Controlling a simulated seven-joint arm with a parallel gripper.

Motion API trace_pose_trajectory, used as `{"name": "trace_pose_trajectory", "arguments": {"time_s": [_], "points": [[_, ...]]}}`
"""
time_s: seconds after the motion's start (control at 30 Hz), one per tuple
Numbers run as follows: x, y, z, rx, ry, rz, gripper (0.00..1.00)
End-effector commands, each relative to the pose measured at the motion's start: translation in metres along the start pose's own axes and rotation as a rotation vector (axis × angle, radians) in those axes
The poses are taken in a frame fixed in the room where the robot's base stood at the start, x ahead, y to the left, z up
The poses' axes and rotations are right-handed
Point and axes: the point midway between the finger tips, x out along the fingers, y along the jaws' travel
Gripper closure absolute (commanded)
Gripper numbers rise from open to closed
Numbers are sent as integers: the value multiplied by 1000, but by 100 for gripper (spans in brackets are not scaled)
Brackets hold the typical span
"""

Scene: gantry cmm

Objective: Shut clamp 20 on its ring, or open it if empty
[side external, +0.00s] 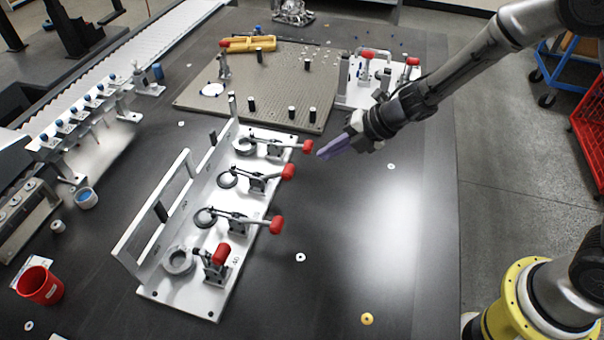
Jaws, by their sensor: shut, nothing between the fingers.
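A white fixture (214,302) carries a row of toggle clamps with red handles, each beside a round seat. The number labels are too small to read, so I cannot tell which is clamp 20. The nearest clamp (215,270) has its handle raised, with a grey ring (180,261) beside it. The second (276,224), third (288,172) and farthest (307,146) handles lie low, pointing right, their arms reaching over grey rings (205,217). My gripper (322,154) is shut and empty, its purple fingers just right of the farthest handle; contact is unclear.
A perforated plate (270,85) with dark pegs and a yellow tool lies behind the fixture. Another white fixture (355,95) with red handles stands behind my gripper. A red cup (40,285) is at the front left. The dark table to the right is mostly clear.

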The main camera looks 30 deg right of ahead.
Motion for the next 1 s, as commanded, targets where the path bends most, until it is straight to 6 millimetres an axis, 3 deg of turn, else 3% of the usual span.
{"name": "trace_pose_trajectory", "arguments": {"time_s": [0.4,0.6,0.77,1.0], "points": [[10,-20,0,-983,24,-42,100],[16,-30,-1,-1366,50,-55,100],[20,-39,-2,-1524,71,-62,100],[38,-49,-6,-1523,90,-68,100]]}}
